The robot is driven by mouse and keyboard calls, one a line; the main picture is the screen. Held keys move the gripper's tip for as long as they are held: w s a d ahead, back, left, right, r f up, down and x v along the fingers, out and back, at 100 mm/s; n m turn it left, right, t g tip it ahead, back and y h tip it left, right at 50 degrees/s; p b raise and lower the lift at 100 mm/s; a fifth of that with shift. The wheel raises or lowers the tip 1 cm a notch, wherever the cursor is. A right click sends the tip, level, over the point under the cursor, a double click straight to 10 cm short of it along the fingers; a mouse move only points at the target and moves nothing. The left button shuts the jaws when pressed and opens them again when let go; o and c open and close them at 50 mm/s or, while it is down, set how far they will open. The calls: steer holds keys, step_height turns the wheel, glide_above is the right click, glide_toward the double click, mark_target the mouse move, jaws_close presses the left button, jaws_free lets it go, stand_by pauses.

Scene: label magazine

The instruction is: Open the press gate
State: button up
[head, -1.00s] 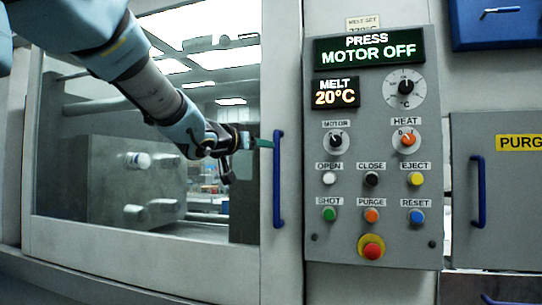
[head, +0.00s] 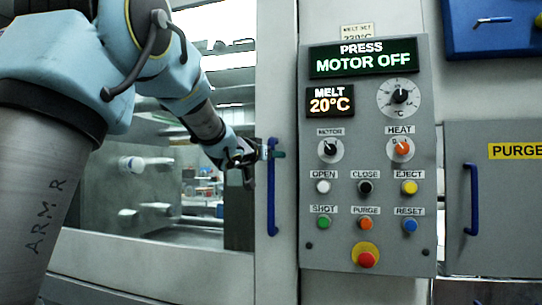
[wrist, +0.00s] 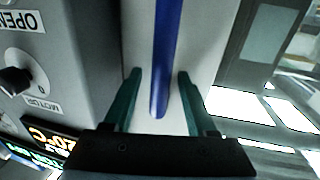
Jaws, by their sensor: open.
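The press gate (head: 262,275) is a pale framed door with a large window on the left of the head view, and it looks closed. Its blue vertical handle (head: 272,205) is at the gate's right edge, beside the control panel. My gripper (head: 277,154) is at the upper part of this handle. In the wrist view my gripper (wrist: 160,76) is open, with one teal finger on each side of the blue handle (wrist: 166,45) and visible gaps between. The handle's rounded end shows between the fingers.
The grey control panel (head: 318,258) with knobs and buttons stands close to the right of the handle. Its display (head: 363,59) reads motor off. Farther right is a purge cover (head: 510,215) with its own blue handle (head: 471,200).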

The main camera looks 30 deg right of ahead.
steer(key=shift+c, duration=0.2)
jaws_close()
stand_by(1.1)
